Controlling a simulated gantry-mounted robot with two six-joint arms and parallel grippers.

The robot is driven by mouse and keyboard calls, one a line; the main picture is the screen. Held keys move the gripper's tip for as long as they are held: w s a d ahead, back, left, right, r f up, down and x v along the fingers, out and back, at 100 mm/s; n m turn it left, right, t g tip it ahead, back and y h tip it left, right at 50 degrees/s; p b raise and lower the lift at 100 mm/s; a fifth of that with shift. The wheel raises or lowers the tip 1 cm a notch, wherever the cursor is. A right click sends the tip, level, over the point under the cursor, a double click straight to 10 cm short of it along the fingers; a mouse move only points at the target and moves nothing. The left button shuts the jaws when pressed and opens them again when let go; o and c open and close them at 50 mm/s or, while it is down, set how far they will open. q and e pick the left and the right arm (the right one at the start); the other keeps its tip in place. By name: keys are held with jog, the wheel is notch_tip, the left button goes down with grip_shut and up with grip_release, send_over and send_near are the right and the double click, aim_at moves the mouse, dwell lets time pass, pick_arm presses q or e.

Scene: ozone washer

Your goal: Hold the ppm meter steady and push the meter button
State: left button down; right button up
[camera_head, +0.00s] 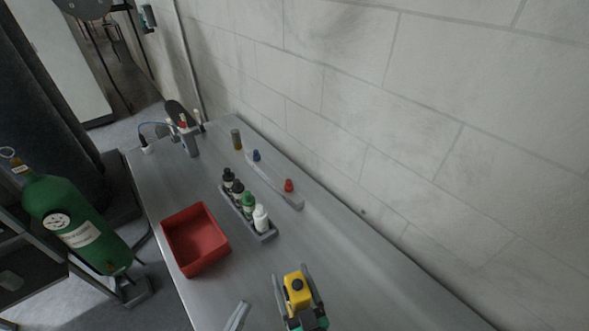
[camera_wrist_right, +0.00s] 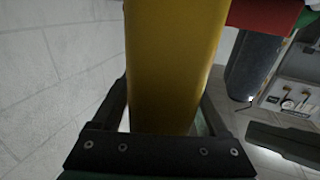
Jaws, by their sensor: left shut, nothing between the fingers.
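The yellow ppm meter (camera_head: 294,277) is at the bottom centre of the head view, with a dark round button (camera_head: 297,285) on its upper face. My right gripper (camera_head: 293,273) has one finger on each side of the meter and is shut on it. In the right wrist view the meter's yellow body (camera_wrist_right: 172,65) stands between the fingers and fills the middle. My left gripper (camera_head: 243,306) is shut and empty, to the left of the meter and apart from it. Only its tip end shows at the bottom edge.
A red bin (camera_head: 224,245) stands on the metal table (camera_head: 165,190). A grey rack (camera_head: 265,237) of several bottles is beside it. Red and blue capped items (camera_head: 289,186) lie near the wall. A green gas cylinder (camera_head: 75,220) stands left of the table.

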jog(key=shift+o, duration=0.6)
send_near(302, 309)
jog(key=x, duration=0.4)
jog(key=shift+w+f, duration=0.15)
jog(key=shift+w, duration=0.2)
